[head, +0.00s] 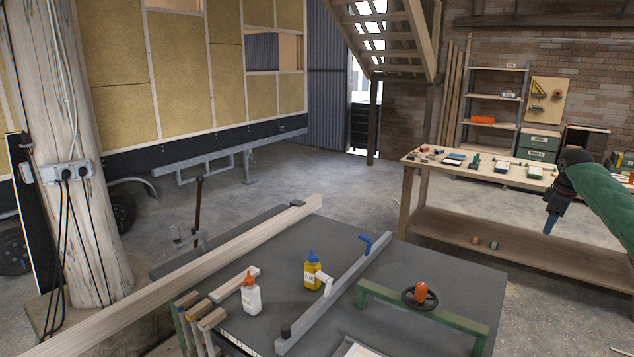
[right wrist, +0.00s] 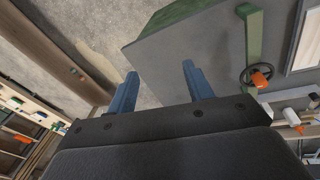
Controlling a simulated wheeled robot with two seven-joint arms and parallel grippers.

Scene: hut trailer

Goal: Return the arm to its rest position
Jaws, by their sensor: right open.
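My right arm, in a green sleeve, comes in from the right edge of the head view. My right gripper (head: 551,222) hangs with its blue fingers downward, beside the front of the wooden workbench (head: 408,195) and to the right of the grey table (head: 420,262). In the right wrist view the two blue fingers of the right gripper (right wrist: 160,70) stand apart with nothing between them. Floor and the edge of the grey table show beyond them. My left gripper is in neither view.
The table bears a green frame (head: 455,319) with a black handwheel (head: 408,301), a grey bar clamp (head: 335,291), a yellow bottle (head: 311,274), a white bottle (head: 251,297) and a long timber (head: 190,263). Small items lie on the workbench. Floor between is clear.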

